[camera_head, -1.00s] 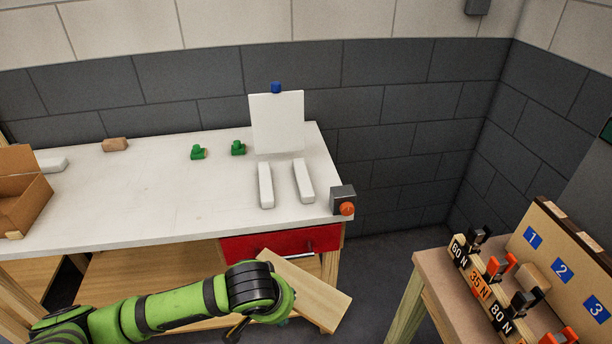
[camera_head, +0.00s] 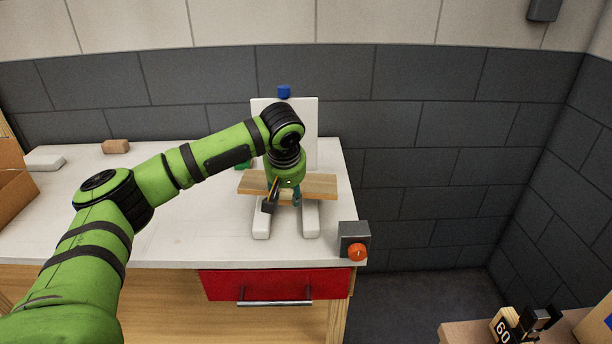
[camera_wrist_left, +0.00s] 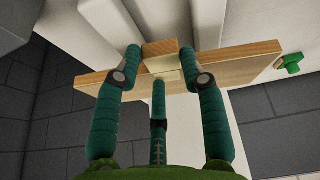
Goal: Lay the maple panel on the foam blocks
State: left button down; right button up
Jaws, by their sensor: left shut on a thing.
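The maple panel (camera_head: 322,186) is a pale wooden board lying crosswise over the far part of two white foam blocks, the left one (camera_head: 261,226) and the right one (camera_head: 310,222). I cannot tell whether it touches them. My left gripper (camera_head: 283,202) is shut on the panel, and its wrist hides part of the board. In the left wrist view, the teal fingers (camera_wrist_left: 165,60) straddle the panel (camera_wrist_left: 240,60), with a small wooden piece between them. My right gripper is not in view.
A white upright board (camera_head: 308,130) stands behind the blocks. A grey box with an orange knob (camera_head: 354,240) sits at the bench's front right corner. A green item (camera_wrist_left: 290,63) is near the panel's end. The bench's left part (camera_head: 185,225) has clear room.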

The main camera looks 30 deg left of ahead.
aim_at(287, 204)
pick_arm(q)
jog(key=shift+w+r, duration=0.2)
jog(key=shift+s+r, duration=0.15)
jog(key=shift+r, duration=0.05)
jog(key=shift+s+r, duration=0.15)
jog(key=shift+s, duration=0.25)
jog(key=shift+r+n+p, duration=0.1)
jog(key=shift+n+p, duration=0.25)
jog(key=shift+n, duration=0.05)
notch_tip(287, 204, down, 2)
jog(key=shift+f+b, duration=0.2)
jog(key=shift+b, duration=0.25)
jog(key=shift+f, duration=0.85)
jog(key=shift+f+b, duration=0.35)
jog(key=shift+f, duration=0.5)
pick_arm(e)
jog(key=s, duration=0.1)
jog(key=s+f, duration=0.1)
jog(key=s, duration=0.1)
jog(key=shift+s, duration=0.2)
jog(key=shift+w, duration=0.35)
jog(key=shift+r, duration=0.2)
